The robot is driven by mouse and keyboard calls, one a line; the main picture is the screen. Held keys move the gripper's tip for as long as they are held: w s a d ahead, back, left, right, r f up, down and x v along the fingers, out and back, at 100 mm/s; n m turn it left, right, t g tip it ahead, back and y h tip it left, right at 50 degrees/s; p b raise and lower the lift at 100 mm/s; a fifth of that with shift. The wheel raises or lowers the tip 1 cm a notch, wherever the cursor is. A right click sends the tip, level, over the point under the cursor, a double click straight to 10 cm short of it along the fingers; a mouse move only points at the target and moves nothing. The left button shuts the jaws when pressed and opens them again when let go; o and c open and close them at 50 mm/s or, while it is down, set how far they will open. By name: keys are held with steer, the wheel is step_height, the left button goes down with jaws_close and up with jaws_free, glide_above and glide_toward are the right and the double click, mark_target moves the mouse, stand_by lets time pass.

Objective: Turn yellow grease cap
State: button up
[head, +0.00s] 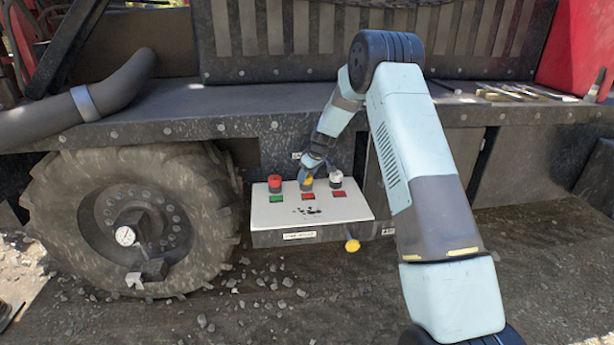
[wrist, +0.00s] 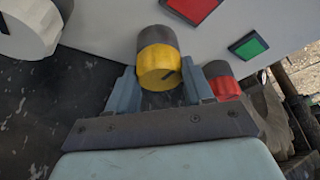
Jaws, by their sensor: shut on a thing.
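The yellow grease cap (head: 307,184) is the middle one of three caps on a pale panel box (head: 350,208). It has a dark grey base, and in the wrist view the yellow cap (wrist: 158,68) shows a dark mark on its edge. My gripper (head: 308,176) reaches down to it from behind. In the wrist view my gripper (wrist: 160,82) has one finger on each side of the yellow cap and is shut on it. The cap still sits on the panel. My gripper hides part of it in the head view.
A red cap (head: 275,184) stands left of the yellow one and a white cap (head: 336,180) right of it, both close. Green and red squares lie in front. A yellow knob (head: 352,245) sticks out below the box. A large muddy wheel (head: 130,220) stands left.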

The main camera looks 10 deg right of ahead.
steer(key=m, duration=0.2)
steer(key=m+h, duration=0.1)
steer(key=m, duration=0.1)
steer(key=m+t+h, duration=0.1)
steer(key=m, duration=0.1)
steer(key=shift+s+a+m, duration=0.1)
steer(key=shift+a+m, duration=0.15)
steer(key=shift+m, duration=0.15)
steer(key=m+h, duration=0.1)
steer(key=m, duration=0.2)
steer(key=shift+a+m+h, duration=0.1)
steer(key=shift+m+h, duration=0.2)
steer(key=shift+h, duration=0.1)
steer(key=m+h, duration=0.1)
steer(key=m, duration=0.3)
steer(key=shift+a+m+h, duration=0.1)
steer(key=shift+m+h, duration=0.2)
steer(key=shift+h, duration=0.1)
steer(key=m+g, duration=0.1)
steer(key=m, duration=0.1)
steer(key=m+h, duration=0.1)
steer(key=m, duration=0.2)
steer(key=shift+w+g, duration=0.2)
steer(key=shift+g, duration=0.2)
steer(key=m+g, duration=0.1)
steer(key=m, duration=0.2)
steer(key=m+g, duration=0.1)
steer(key=m, duration=0.1)
steer(key=shift+w+a+m+h, duration=0.15)
steer(key=shift+m+h, duration=0.25)
